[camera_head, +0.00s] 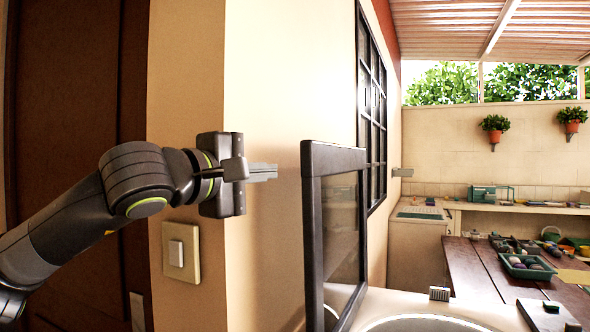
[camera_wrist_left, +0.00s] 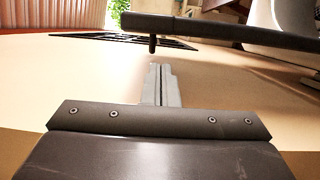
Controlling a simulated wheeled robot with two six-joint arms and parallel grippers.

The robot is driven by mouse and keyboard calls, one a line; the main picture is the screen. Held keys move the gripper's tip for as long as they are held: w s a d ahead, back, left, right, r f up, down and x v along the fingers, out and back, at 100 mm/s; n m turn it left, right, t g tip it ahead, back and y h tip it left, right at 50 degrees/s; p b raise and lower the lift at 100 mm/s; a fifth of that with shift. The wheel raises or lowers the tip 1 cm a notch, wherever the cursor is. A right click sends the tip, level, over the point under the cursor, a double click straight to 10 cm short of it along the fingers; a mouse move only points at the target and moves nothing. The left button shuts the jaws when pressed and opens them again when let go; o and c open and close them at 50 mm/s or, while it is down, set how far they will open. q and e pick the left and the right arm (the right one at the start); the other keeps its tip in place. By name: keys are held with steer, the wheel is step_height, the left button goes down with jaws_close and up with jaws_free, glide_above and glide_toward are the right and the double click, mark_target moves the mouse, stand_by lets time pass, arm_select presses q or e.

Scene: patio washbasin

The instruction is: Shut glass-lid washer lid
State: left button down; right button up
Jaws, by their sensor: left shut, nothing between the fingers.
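The washer's glass lid (camera_head: 341,240) stands upright and open, a dark frame around a clear pane, at the middle of the head view. The washer's pale top (camera_head: 385,303) with its round opening shows below it, cut off by the lower edge. My left gripper (camera_head: 275,172) is shut and empty, left of the lid's upper corner, with its fingertips pointing at the frame and a small gap between. In the left wrist view, the gripper's fingers (camera_wrist_left: 160,72) point towards the lid's dark frame bar (camera_wrist_left: 225,29), which crosses ahead of them. My right gripper is not in view.
A beige wall with a dark window grille (camera_head: 372,110) runs behind the lid. A light switch (camera_head: 181,252) is below my left wrist. A wooden table (camera_head: 478,262) with a green tray (camera_head: 526,267) stands at the right. Potted plants hang on the back wall.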

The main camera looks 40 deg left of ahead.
arm_select(q)
steer(key=w+p, duration=0.6)
steer(key=w, duration=0.2)
steer(key=shift+w, duration=0.4)
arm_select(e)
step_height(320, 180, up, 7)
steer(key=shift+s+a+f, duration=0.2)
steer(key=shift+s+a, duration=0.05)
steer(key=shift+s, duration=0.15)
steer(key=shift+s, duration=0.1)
